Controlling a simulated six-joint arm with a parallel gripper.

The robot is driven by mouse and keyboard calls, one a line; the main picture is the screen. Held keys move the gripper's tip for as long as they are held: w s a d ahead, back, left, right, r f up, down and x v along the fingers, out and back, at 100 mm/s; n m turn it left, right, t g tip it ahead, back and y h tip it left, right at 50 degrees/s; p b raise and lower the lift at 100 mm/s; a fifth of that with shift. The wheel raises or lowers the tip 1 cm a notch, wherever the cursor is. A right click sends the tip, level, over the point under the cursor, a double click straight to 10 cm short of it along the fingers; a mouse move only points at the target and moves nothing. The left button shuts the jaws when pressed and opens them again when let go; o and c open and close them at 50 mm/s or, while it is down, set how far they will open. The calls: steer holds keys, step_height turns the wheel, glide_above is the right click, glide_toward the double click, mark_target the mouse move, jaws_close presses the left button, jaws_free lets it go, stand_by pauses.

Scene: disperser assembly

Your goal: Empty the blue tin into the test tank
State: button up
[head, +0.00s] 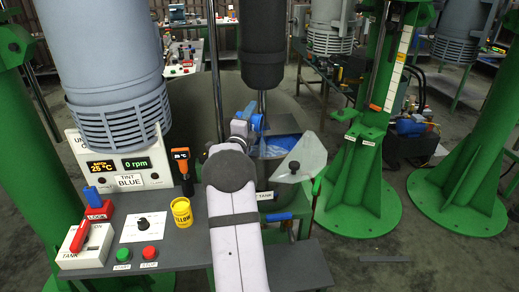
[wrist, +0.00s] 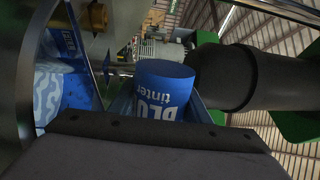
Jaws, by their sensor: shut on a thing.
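The blue tin (wrist: 163,90), lettered "BLU…" and "tinter", is in my gripper (head: 252,119). In the wrist view the tin lies past the dark gripper edge. In the head view only a small blue part shows at the end of my arm, so I cannot tell how far the tin is tilted, and its mouth is not clear. The test tank (head: 207,118) is the large grey vessel around and below my gripper; its label is partly hidden by my arm. A blue patch (head: 286,142) shows inside it. A patterned blue area (wrist: 52,98) shows left in the wrist view.
A dark cylinder (head: 263,45) with a shaft hangs over the tank, close to my gripper. A translucent pale piece (head: 308,158) stands at the tank's right.

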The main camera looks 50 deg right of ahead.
steer(key=shift+r, duration=0.1)
steer(key=n+p, duration=0.1)
steer(key=f+n+p, duration=0.1)
steer(key=p, duration=0.1)
steer(key=shift+w+a+n+p, duration=0.1)
steer(key=shift+w+n+p, duration=0.2)
steer(key=shift+r, duration=0.15)
